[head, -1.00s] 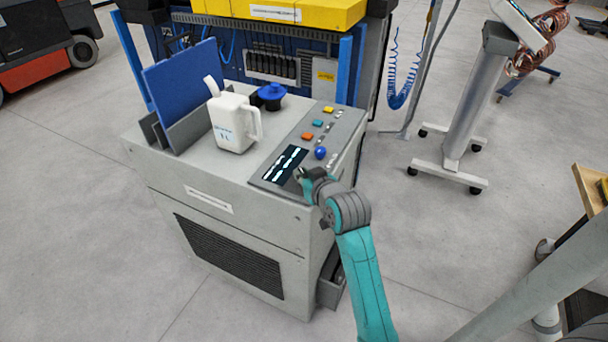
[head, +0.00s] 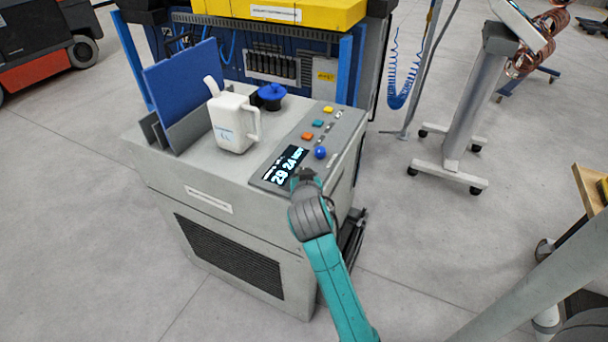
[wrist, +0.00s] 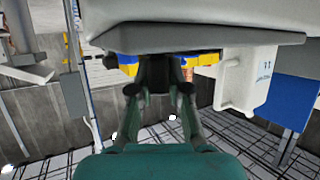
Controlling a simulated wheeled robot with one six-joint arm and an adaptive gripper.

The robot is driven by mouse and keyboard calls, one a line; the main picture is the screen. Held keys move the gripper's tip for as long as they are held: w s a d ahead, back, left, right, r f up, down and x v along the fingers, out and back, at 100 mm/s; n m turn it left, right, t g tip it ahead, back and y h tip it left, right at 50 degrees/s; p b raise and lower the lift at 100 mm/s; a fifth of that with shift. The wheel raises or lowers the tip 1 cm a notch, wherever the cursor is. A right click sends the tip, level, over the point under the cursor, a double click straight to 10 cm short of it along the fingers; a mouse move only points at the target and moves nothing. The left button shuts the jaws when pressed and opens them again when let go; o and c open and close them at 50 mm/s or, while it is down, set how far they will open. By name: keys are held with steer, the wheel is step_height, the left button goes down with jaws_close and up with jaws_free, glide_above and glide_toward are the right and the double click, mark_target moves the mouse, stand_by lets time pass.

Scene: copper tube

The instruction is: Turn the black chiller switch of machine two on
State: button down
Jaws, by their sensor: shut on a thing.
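The machine (head: 225,235) is a light grey cabinet with a sloping control panel (head: 335,135) on its right side. Its display (head: 284,166) is lit and shows large white figures. My gripper (head: 306,175) is at the front edge of the panel, just below the display. In the wrist view, my gripper (wrist: 158,90) has its fingers close together at the panel edge, with a dark piece between the tips. I take this to be the black chiller switch; the fingers and wrist hide most of it, so its setting cannot be read.
Blue, orange, teal and yellow buttons (head: 318,124) line the panel beyond my gripper. A white jug (head: 233,125), a blue-lidded pot (head: 271,96) and an upright blue board (head: 187,95) stand on top. A wheeled stand (head: 470,110) is to the right, with clear floor between.

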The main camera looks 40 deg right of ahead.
steer(key=shift+f, duration=0.1)
steer(key=c, duration=1.1)
jaws_free()
steer(key=v, duration=1.2)
steer(key=shift+d, duration=0.1)
